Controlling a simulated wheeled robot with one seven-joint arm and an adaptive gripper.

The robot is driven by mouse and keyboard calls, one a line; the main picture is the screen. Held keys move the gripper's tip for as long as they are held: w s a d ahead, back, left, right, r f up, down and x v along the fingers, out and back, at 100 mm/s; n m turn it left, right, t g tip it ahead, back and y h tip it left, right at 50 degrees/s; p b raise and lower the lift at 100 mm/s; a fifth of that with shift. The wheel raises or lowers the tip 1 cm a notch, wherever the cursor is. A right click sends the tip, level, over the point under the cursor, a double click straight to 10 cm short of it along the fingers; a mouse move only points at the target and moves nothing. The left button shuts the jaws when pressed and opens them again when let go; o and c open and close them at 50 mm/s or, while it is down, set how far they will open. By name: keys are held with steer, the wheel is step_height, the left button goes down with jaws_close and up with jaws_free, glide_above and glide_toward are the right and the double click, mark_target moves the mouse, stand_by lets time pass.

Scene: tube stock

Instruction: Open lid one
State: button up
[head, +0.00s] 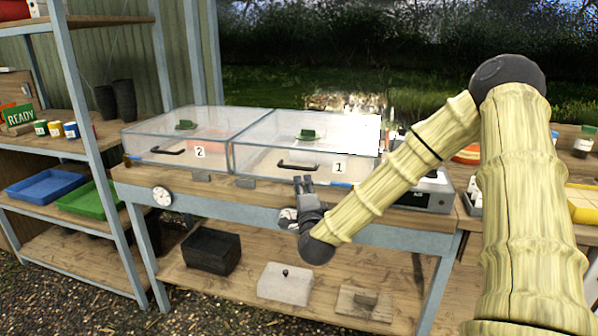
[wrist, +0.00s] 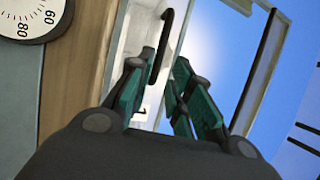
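Lid one is the clear lid (head: 262,150) of the right-hand box, marked by a white "1" label (head: 339,167). It is closed. Its black bar handle (head: 298,167) is on the front face, and the handle also shows in the wrist view (wrist: 164,40). My gripper (head: 303,180) is just below and in front of the handle. In the wrist view my gripper (wrist: 164,62) has its two green-padded fingers apart, with the handle appearing between or just beyond the tips, nearer the left finger. I cannot tell whether they touch.
A similar closed box with lid two (head: 180,125) stands directly left. A round dial (head: 162,196) is on the bench's front edge, and a grey device (head: 425,192) sits to the right. The lower shelf holds a dark crate (head: 211,251) and a pale block (head: 285,284).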

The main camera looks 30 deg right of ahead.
mark_target(299, 168)
steer(key=x, duration=0.9)
steer(key=shift+w+d, duration=0.15)
steer(key=shift+w, duration=0.2)
steer(key=shift+c, duration=0.3)
jaws_close()
